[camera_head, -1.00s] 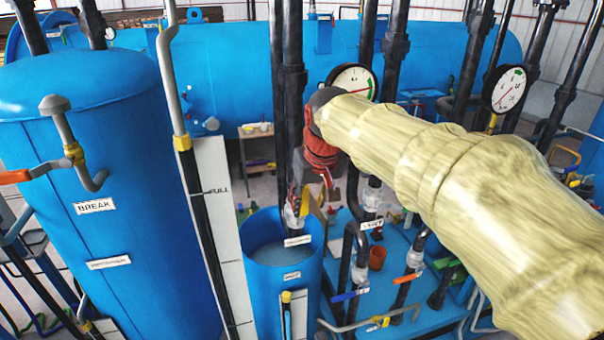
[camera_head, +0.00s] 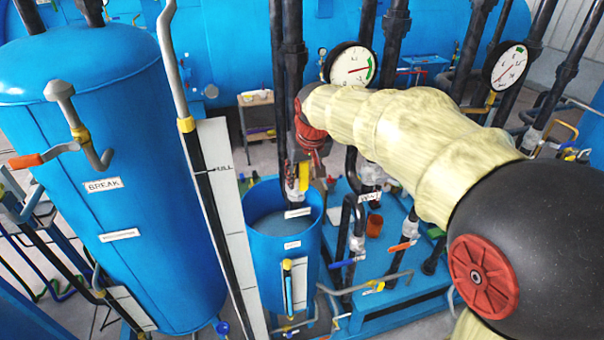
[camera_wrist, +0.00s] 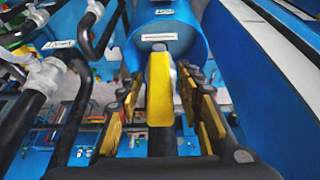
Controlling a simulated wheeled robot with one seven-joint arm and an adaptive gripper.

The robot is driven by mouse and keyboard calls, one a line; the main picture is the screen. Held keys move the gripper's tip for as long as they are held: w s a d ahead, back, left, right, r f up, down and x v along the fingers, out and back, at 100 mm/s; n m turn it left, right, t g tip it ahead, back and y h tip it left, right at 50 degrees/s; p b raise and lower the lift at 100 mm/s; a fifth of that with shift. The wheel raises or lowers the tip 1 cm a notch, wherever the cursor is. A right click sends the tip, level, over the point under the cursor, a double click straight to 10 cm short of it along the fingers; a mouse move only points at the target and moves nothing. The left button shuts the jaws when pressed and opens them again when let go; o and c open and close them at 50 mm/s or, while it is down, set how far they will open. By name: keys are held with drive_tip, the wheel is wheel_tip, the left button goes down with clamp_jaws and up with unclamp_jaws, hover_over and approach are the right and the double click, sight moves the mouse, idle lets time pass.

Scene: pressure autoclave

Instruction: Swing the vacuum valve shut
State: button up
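A yellow lever handle (camera_wrist: 160,88), which I take to be the vacuum valve's, stands upright in the middle of the wrist view. My gripper (camera_wrist: 157,100) is open, with dark, yellow-padded fingers on both sides of the lever. Gaps show between lever and fingers in this view; whether any finger touches it I cannot tell. In the head view my gripper (camera_head: 307,165) hangs from the red wrist beside the black vertical pipe, above the blue open tank (camera_head: 262,243). A whitish valve body (camera_head: 291,186) on that pipe is partly hidden.
A tall blue vessel marked BREAK (camera_head: 95,150) stands at left. Black pipes and two dial gauges (camera_head: 350,66) crowd behind my arm. Blue (camera_head: 342,263) and orange (camera_head: 402,246) lever handles sit to the right of the tank. An orange cup (camera_head: 374,226) stands on the blue base.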

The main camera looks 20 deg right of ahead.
drive_tip(key=shift+f, duration=0.1)
drive_tip(key=shift+c, duration=1.1)
clamp_jaws()
